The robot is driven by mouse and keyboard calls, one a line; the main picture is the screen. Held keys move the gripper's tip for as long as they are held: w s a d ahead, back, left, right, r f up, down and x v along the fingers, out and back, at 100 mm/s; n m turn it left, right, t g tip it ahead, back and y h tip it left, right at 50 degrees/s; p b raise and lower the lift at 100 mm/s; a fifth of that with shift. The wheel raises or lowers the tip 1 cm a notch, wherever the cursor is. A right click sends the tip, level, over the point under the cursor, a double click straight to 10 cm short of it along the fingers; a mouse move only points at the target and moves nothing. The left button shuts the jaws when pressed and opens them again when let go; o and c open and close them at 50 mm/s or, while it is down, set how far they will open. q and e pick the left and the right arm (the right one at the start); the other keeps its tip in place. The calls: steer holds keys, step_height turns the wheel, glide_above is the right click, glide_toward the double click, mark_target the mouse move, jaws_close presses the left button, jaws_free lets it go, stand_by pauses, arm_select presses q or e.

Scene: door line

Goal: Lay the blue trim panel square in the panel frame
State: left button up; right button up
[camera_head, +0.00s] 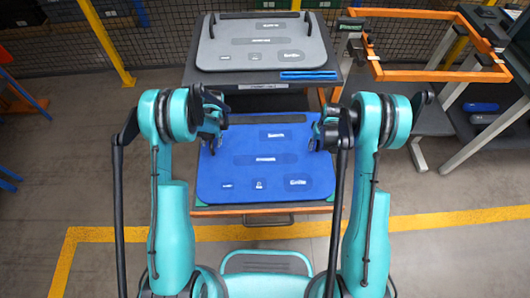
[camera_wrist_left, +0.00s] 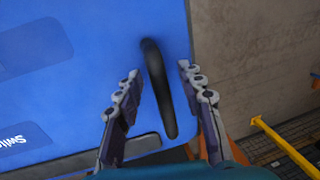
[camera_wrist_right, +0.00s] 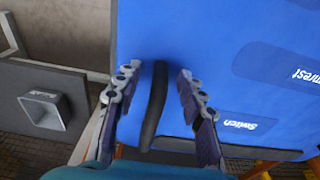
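The blue trim panel (camera_head: 228,170) lies flat on the cart in front of me, with labelled dark blue patches. In the left wrist view a black handle (camera_wrist_left: 158,90) stands on the panel. My left gripper (camera_wrist_left: 160,85) is open, its fingers on either side of this handle with gaps. In the right wrist view another black handle (camera_wrist_right: 155,105) sits between the fingers of my open right gripper (camera_wrist_right: 156,80). In the head view the left gripper (camera_head: 215,140) and right gripper (camera_head: 320,138) are at the panel's two sides. The orange panel frame (camera_head: 430,76) stands at the back right.
A grey panel (camera_head: 222,52) with black handles lies on the cart's upper shelf, a blue strip (camera_head: 308,75) at its front edge. Dark tables flank the frame, with a blue item (camera_head: 481,107) below. Yellow posts and mesh fencing stand behind. Floor is open at left.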

arm_select(q)
jaws_close()
arm_select(e)
jaws_close()
arm_select(q)
steer(key=shift+r, duration=0.15)
arm_select(e)
steer(key=shift+r, duration=0.1)
